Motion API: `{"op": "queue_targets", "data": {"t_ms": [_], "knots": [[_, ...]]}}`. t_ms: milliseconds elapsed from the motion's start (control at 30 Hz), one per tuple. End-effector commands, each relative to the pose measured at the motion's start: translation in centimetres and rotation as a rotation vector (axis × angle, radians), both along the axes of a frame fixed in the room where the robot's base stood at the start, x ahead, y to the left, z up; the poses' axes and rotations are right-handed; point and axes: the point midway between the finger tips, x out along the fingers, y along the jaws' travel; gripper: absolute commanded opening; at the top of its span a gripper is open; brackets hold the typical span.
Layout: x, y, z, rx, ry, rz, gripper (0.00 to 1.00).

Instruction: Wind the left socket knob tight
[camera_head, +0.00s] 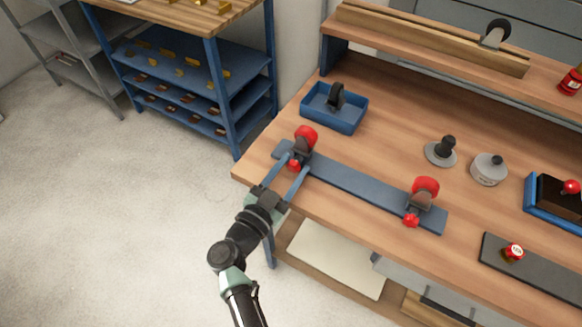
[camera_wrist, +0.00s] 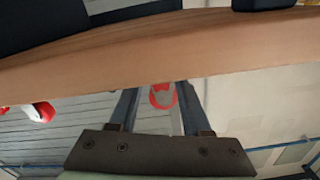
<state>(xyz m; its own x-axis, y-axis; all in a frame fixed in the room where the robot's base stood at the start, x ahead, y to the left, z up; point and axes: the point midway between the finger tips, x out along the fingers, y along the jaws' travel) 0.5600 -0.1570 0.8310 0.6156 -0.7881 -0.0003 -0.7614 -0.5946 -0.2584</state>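The left socket (camera_head: 301,150) is a dark fitting near the left end of a blue-grey bar on the bench. It has a round red part on top and a small red knob (camera_head: 294,166) at its front. My gripper (camera_head: 294,162) reaches in from the front, its two fingers spread with the knob between them. In the wrist view the knob (camera_wrist: 162,96) shows as a red ring between the fingertips (camera_wrist: 159,92). A gap shows on the left; contact on the right cannot be told. The right socket (camera_head: 422,194) has a similar red knob (camera_head: 411,221).
The blue-grey bar (camera_head: 355,183) runs along the bench front edge. A blue tray (camera_head: 318,119) with a black part stands behind the left socket. A black-knobbed disc (camera_head: 440,155) and a grey pot (camera_head: 489,171) stand to the right. Floor left of the bench is clear.

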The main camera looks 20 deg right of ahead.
Motion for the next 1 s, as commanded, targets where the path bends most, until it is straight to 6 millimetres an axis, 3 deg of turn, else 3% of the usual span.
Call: {"op": "queue_targets", "data": {"t_ms": [233,367,733,1000], "knots": [[-0.1,0.1,0.1,0.000,0.000,0.001,0.48],[-0.8,1.2,0.1,0.000,0.001,0.003,0.48],[-5.7,7.4,0.1,0.000,0.000,0.005,0.48],[-7.8,10.0,0.0,0.001,0.000,0.001,0.48]]}}
